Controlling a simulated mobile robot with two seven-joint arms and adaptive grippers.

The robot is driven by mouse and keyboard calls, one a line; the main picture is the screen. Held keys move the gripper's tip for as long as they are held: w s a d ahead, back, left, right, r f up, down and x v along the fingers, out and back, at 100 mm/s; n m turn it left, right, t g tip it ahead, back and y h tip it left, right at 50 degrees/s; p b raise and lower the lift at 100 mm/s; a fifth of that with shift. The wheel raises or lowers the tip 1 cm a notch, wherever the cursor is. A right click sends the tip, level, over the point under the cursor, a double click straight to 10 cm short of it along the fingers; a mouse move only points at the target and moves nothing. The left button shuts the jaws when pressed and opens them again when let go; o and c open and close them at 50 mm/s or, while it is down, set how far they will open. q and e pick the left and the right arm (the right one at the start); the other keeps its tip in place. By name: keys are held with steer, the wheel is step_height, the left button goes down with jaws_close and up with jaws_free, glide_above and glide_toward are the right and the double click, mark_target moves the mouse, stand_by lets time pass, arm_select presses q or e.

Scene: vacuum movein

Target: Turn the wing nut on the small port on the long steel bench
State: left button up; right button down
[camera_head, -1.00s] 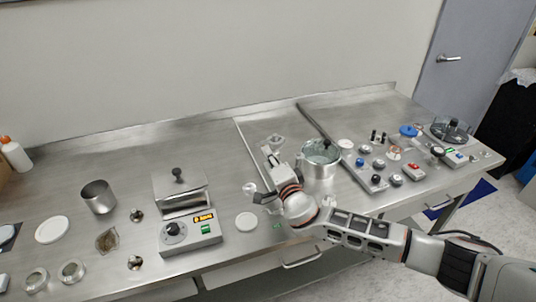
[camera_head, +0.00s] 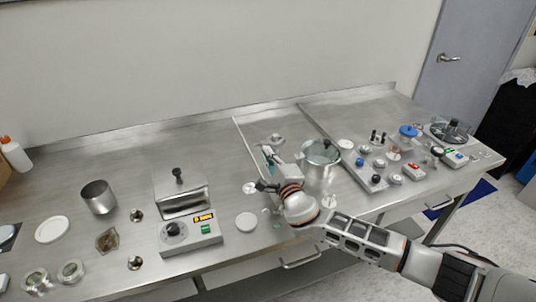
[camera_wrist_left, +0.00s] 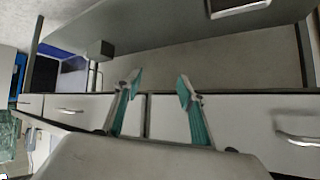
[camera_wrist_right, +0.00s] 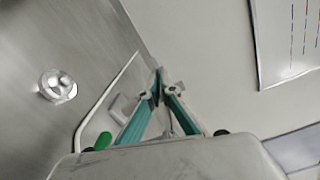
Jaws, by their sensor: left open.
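A small metal fitting (camera_head: 277,138) stands on the long steel bench (camera_head: 120,165), behind my right gripper; it may be the small port, but no wing nut can be made out at this size. My right gripper (camera_head: 268,158) is over the bench in front of it, left of a steel pot. In the right wrist view its two teal fingers (camera_wrist_right: 164,88) lean close together; whether they meet is unclear, and nothing held is visible. A round metal piece (camera_wrist_right: 57,86) lies to their left there. My left gripper (camera_wrist_left: 159,84) is open and empty, facing drawer fronts; it is outside the head view.
The glass-lidded pot (camera_head: 318,172) stands close right of my right gripper. A hotplate-like box (camera_head: 190,233) and white disc (camera_head: 246,222) are to the left. Knobs and small devices (camera_head: 397,180) crowd the bench's right part. The back left is clear.

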steer(key=c, duration=2.7)
jaws_free()
steer(key=shift+c, duration=0.2)
steer(key=o, duration=0.6)
steer(key=v, duration=1.2)
steer(key=shift+c, duration=0.2)
